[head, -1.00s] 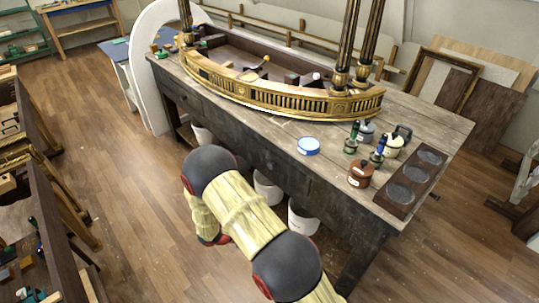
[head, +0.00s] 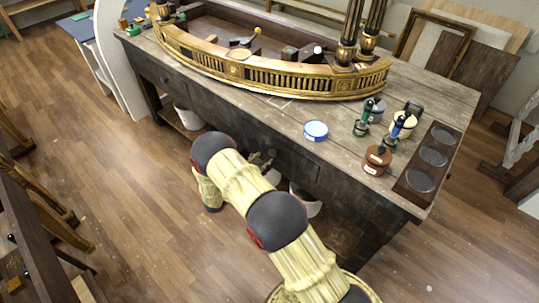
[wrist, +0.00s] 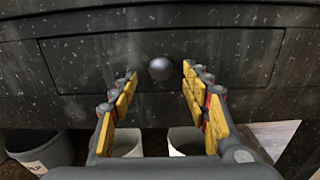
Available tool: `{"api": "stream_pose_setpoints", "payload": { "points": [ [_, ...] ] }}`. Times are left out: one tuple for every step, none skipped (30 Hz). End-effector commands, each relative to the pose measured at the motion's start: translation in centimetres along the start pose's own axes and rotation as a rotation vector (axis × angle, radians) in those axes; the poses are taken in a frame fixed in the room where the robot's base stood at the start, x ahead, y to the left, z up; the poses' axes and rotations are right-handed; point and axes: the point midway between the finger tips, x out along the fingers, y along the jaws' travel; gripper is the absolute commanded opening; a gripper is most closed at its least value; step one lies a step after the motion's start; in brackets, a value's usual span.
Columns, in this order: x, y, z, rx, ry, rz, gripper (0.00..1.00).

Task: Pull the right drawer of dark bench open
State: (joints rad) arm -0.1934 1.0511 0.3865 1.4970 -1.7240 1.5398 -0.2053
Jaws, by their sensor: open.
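The dark bench (head: 300,120) is a long wooden workbench standing across the head view. Its right drawer (wrist: 95,60) fills the wrist view as a dark, speckled front, looking flush with the bench. A round dark knob (wrist: 161,68) sits at the drawer's middle. My gripper (wrist: 160,77) is open, with its yellow-padded fingers to the left and right of the knob. The fingertips look close to it, but I cannot tell whether they reach around it. In the head view my gripper (head: 265,158) is small beside the bench front, partly behind my arm.
White buckets (head: 188,118) stand under the bench. On its top are a gilt curved console (head: 265,75), a blue-lidded tin (head: 316,130), a brown pot (head: 377,158) and a dark tray with round wells (head: 413,182). Open wooden floor lies left of my arm.

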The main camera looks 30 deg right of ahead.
Motion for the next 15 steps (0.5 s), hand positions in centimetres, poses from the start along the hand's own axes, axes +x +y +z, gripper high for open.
{"api": "stream_pose_setpoints", "payload": {
  "points": [
    [1.0, -0.1, -0.2, 0.001, 0.000, -0.004, 0.47],
    [1.4, -0.1, -0.2, 0.001, 0.001, -0.004, 0.47],
    [2.0, -0.1, -0.2, 0.001, 0.001, -0.003, 0.47],
    [2.5, -0.1, -0.2, 0.001, 0.000, -0.003, 0.47],
    [2.9, -0.1, -0.2, 0.001, 0.000, -0.004, 0.47],
    [3.4, -0.1, -0.1, 0.002, 0.000, -0.004, 0.47],
    [3.7, -0.1, -0.1, 0.002, 0.000, -0.003, 0.47],
    [4.1, -0.1, -0.1, 0.002, 0.000, -0.003, 0.47],
    [4.4, -0.1, -0.1, 0.002, 0.000, -0.003, 0.47],
    [4.6, -0.1, -0.1, 0.001, 0.000, -0.003, 0.47],
    [4.8, -0.1, -0.1, 0.001, 0.000, -0.002, 0.47],
    [5.0, -0.1, -0.1, 0.001, 0.001, -0.002, 0.47],
    [5.0, -0.1, -0.1, 0.001, 0.001, -0.002, 0.47],
    [5.1, 0.0, -0.1, 0.000, 0.001, -0.001, 0.47],
    [5.2, 0.0, 0.0, 0.000, 0.001, -0.001, 0.47]
  ]
}}
